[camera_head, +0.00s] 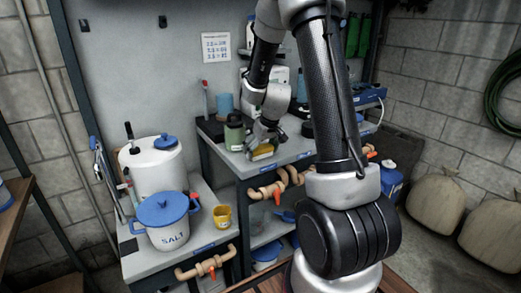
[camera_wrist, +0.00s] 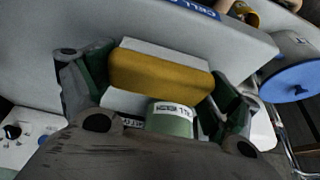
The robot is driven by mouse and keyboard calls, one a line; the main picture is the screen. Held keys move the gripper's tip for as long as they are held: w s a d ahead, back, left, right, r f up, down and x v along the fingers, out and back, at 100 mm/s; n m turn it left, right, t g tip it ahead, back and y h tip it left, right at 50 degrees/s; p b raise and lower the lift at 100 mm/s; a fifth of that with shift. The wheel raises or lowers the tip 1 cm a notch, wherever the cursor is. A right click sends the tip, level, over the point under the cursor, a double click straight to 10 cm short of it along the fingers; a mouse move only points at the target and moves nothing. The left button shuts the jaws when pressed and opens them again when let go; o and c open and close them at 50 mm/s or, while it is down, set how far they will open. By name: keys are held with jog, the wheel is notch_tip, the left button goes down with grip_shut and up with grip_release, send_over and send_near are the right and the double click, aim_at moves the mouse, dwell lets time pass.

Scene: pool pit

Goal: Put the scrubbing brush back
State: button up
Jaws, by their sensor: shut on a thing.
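The scrubbing brush (camera_head: 263,153) has a yellow-tan body with a pale side. In the head view it is at the front edge of the grey bench top (camera_head: 290,150), partly covered by my gripper (camera_head: 262,142). In the wrist view the brush (camera_wrist: 160,75) spans the space between the two green-padded fingers of my gripper (camera_wrist: 158,84), which is shut on it. Its pale side faces the top of that picture. I cannot tell whether it touches the bench.
A green bottle (camera_head: 234,133) stands close left of my gripper; it also shows in the wrist view (camera_wrist: 170,122). Pipes (camera_head: 270,190) run below the bench edge.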

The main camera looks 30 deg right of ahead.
jog(key=shift+f, duration=0.1)
jog(key=o, duration=0.9)
jog(key=s+a+f+v, duration=0.1)
jog(key=s+a+v, duration=0.1)
jog(key=v, duration=1.5)
jog(key=s+a+r, duration=0.1)
jog(key=s+r, duration=0.1)
jog(key=s, duration=0.5)
jog(key=s+a+r, duration=0.2)
jog(key=s, duration=0.6)
jog(key=s+a+r, duration=0.2)
jog(key=s, duration=0.5)
jog(key=shift+s+a, duration=0.2)
jog(key=shift+a, duration=0.05)
